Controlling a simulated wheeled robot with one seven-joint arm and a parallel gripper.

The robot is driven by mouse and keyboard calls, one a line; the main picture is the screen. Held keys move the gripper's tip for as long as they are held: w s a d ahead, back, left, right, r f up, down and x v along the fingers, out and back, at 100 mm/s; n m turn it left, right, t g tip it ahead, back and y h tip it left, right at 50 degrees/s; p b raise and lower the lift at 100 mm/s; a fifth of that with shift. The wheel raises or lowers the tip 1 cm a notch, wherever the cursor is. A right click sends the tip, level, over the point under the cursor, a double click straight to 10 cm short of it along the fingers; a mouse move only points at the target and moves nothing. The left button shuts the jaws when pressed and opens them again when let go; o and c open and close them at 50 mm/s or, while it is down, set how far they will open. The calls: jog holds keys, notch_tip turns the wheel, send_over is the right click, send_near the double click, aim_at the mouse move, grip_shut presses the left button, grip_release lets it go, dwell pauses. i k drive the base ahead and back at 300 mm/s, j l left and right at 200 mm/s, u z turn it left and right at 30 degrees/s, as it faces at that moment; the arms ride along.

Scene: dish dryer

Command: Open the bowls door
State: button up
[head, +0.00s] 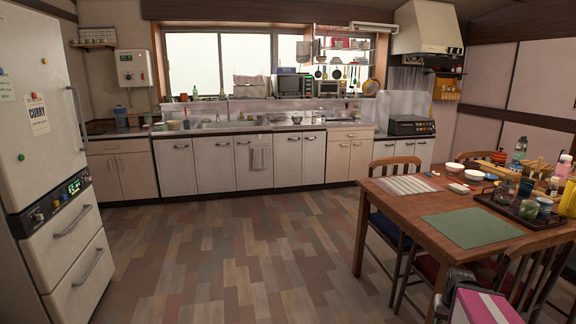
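I see no door that I can identify as the bowls door; no label for bowls is readable. White lower cabinet doors line the far counter, among them a left one (176,168), one beside it (213,165) and one right of the towel (287,162). Beige doors stand at the far left (137,176) and right of the white ones (339,161). All of these look closed. No bowls are visible inside any cabinet.
The wood floor (229,256) ahead is clear up to the counter. A white fridge (40,120) stands at the left. A wooden table (411,200) with chairs and dishes fills the right. A pink object (487,306) sits at the bottom right. A towel (260,157) hangs on the cabinets.

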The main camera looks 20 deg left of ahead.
aim_at(287, 146)
jog(key=i+j+u, duration=0.85)
jog(key=i+u, duration=0.15)
jog(key=i, duration=0.3)
jog(key=i+u, duration=0.35)
jog(key=i, duration=2.1)
jog(key=i+z, duration=0.2)
jog(key=i, duration=0.25)
jog(key=i+j+z, duration=0.2)
jog(key=i, duration=0.2)
jog(key=i+j+z, duration=0.2)
jog(key=i, duration=0.2)
jog(key=i+j+z, duration=0.2)
jog(key=i, duration=0.2)
jog(key=j, duration=0.05)
